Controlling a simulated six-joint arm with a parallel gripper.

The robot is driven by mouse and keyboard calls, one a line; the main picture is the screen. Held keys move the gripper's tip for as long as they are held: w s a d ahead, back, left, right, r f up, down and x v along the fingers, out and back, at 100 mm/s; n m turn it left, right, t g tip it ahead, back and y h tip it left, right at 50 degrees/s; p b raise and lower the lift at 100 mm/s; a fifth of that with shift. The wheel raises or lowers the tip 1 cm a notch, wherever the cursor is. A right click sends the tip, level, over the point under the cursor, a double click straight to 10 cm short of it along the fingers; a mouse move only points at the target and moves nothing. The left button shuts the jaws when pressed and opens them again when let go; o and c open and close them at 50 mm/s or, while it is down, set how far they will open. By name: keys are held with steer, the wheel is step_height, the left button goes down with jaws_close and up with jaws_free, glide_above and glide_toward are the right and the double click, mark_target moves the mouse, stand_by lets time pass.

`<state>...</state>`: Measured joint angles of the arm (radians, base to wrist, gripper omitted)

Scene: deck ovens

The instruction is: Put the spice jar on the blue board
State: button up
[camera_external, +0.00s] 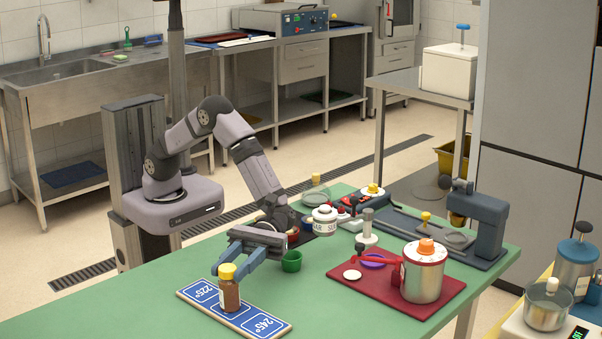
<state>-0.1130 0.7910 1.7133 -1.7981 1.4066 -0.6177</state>
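The spice jar (230,294), a small clear jar with brown contents and a yellow cap, stands upright on the blue board (262,325). The board is a long blue panel with white outlines, white temperature numbers and a pale edge, at the front left of the green table. My gripper (233,267) reaches down to the jar from behind and to the right. Its two blue fingers are spread to either side of the jar's cap, and a gap shows by the right finger. The jar covers the middle of the board.
A green cup (291,261) stands just right of my gripper. A white sugar jar (325,220) is behind it. A red board (424,309) holds a large canister (423,272) with an orange knob. The table's front middle is clear.

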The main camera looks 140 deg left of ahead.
steer(key=shift+o, duration=1.4)
steer(key=shift+r, duration=0.1)
steer(key=b+v, duration=0.1)
steer(key=v, duration=1.1)
steer(key=shift+s, duration=0.1)
